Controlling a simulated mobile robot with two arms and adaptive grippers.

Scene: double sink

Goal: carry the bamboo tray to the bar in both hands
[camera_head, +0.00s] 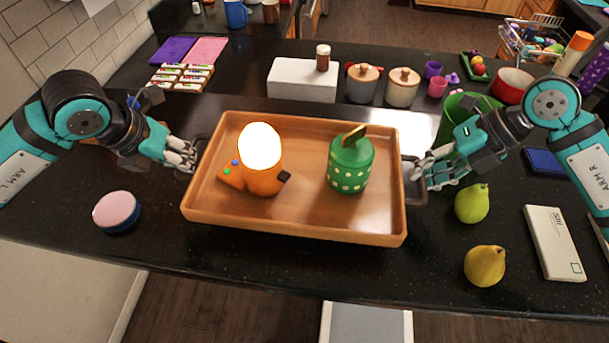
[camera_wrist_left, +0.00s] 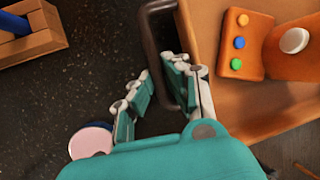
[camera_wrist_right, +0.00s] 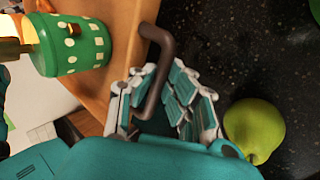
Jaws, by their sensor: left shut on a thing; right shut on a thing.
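The bamboo tray (camera_head: 300,222) is in the middle of the head view, over the black counter; whether it touches the counter I cannot tell. It carries an orange lamp-like item with a glowing white top (camera_head: 262,165) and a green spotted canister (camera_head: 350,165), both upright. My left gripper (camera_head: 190,155) is shut on the tray's left dark handle (camera_wrist_left: 152,45). My right gripper (camera_head: 418,178) is shut on the right dark handle (camera_wrist_right: 157,70). The fingers partly hide both handles.
Two pears (camera_head: 471,203) (camera_head: 485,266) and a white box (camera_head: 553,243) lie right of the tray. A round pink-topped item (camera_head: 116,211) is at left. A white block (camera_head: 302,80) and canisters (camera_head: 363,84) (camera_head: 402,87) stand behind. A green bucket (camera_head: 462,108) is behind my right gripper.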

